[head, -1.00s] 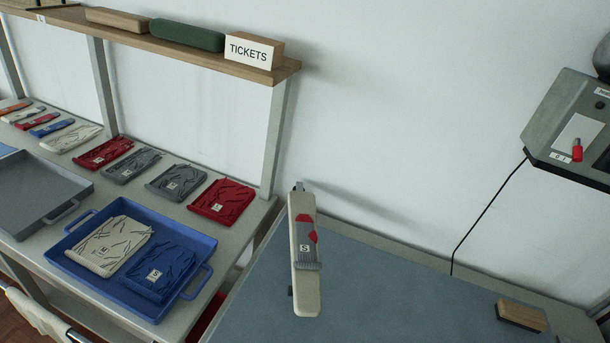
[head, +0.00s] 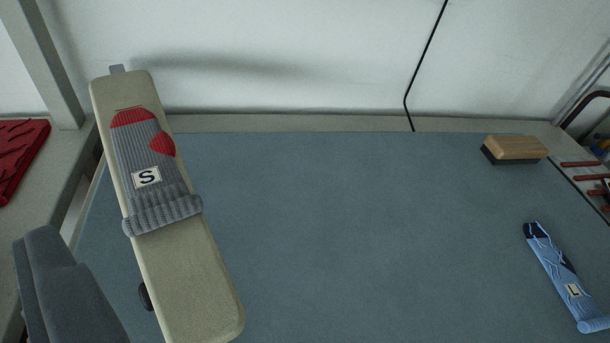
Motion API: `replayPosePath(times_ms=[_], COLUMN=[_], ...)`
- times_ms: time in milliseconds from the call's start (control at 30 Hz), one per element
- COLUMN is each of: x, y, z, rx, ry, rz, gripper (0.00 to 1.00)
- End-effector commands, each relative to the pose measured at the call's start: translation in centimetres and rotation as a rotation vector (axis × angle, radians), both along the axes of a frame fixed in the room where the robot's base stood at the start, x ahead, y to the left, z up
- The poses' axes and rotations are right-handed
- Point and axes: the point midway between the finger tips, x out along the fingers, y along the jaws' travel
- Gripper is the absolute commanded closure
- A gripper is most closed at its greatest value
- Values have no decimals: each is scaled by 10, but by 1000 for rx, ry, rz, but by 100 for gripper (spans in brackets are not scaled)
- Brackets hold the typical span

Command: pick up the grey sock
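The grey sock (head: 155,175) is at the left in the head view. It has a red toe, a red heel patch, a ribbed cuff and a white tag marked S. It lies flat along a long beige padded board (head: 190,270), toe toward the wall and cuff toward me. The board's far end shows beyond the toe, and the cuff reaches across the board's width. A dark grey part (head: 65,290) at the lower left edge looks like part of my gripper, apart from the sock. Its fingertips cannot be made out, so its opening is unclear.
The blue-grey table top (head: 340,230) is mostly clear. A light blue sock (head: 560,275) tagged L lies at the right. A wooden brush (head: 515,149) is at the back right. A red folded item (head: 18,160) lies on the bench at the left, beside a post (head: 48,65).

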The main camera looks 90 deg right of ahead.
Motion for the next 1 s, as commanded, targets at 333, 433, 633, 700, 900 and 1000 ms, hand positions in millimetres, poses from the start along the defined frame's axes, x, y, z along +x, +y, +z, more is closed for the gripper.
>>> replayPosePath(times_ms=[333,433,633,700,900,1000], x=[-67,-65,-50,-44,-29,-23], y=[-50,-56,-74,-80,-99,-105], z=[-86,-90,-101,-104,-113,-117], rx=[-13,-15,-13,-12,-14,-13], ry=[142,146,145,146,144,143], rz=[-216,-224,-222,-220,-221,-220], gripper=[11,11,11,11,11,11])
